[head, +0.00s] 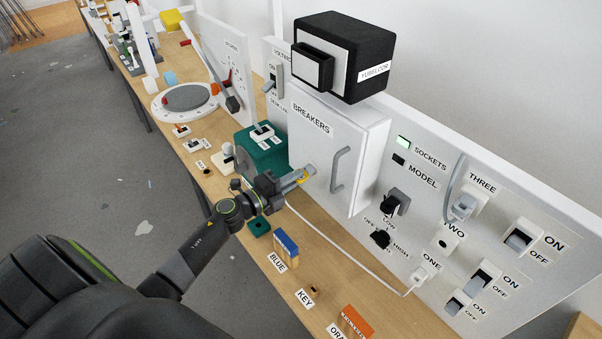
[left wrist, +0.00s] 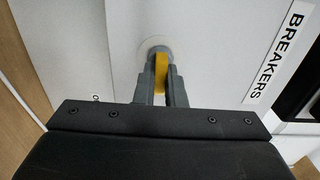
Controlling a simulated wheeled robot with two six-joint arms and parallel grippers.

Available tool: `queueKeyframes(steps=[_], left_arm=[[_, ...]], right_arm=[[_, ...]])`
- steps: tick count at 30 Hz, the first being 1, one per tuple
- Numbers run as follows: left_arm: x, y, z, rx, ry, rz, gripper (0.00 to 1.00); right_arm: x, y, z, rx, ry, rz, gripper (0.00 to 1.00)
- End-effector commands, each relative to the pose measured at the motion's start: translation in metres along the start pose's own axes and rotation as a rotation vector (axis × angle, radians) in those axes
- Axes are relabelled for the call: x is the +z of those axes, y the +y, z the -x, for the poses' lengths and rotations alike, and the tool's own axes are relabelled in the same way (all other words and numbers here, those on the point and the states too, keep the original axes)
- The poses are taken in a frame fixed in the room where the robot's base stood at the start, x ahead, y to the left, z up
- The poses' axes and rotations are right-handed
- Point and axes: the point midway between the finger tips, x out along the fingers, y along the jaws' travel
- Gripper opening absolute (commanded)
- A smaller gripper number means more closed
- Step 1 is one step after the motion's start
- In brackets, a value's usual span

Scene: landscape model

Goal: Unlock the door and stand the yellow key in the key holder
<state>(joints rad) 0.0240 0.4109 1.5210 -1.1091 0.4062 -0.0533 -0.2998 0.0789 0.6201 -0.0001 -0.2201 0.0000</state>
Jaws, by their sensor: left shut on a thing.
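My left gripper (head: 297,181) is shut on the yellow key (head: 303,177) at the lower left of the white BREAKERS door (head: 322,150). In the left wrist view the yellow key (left wrist: 161,74) stands between the two fingers (left wrist: 161,88), its far end at a round grey lock (left wrist: 152,48) on the door. I cannot tell how deep it sits in the lock. The door looks shut, with a grey handle (head: 340,170) at its right. The key holder (head: 315,290) is a small dark piece by the KEY label (head: 305,298) on the bench. My right gripper is not in view.
A black box (head: 342,55) sits on the breaker cabinet. A teal box (head: 262,150) stands left of the door. A white cable (head: 345,262) crosses the bench to the socket panel. Blue (head: 287,244) and orange (head: 355,322) blocks stand near the front edge.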

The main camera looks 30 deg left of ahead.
Motion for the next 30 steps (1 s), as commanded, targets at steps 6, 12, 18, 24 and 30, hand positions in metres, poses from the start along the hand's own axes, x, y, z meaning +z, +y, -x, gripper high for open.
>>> queueKeyframes(steps=[6,12,18,24,30], left_arm=[[0.000,0.000,0.000,0.000,0.000,-0.001,0.00],[0.000,0.000,0.002,0.000,0.000,-0.002,0.00],[0.000,0.000,0.005,0.000,0.000,-0.003,0.00],[0.000,0.000,0.008,0.000,0.000,-0.003,0.00],[0.000,0.000,0.011,0.000,0.000,-0.002,0.00]], right_arm=[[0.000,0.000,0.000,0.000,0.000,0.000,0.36],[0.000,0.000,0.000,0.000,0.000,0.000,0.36],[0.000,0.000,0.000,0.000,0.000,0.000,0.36],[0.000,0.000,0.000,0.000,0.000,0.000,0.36],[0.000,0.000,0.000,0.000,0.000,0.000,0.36]])
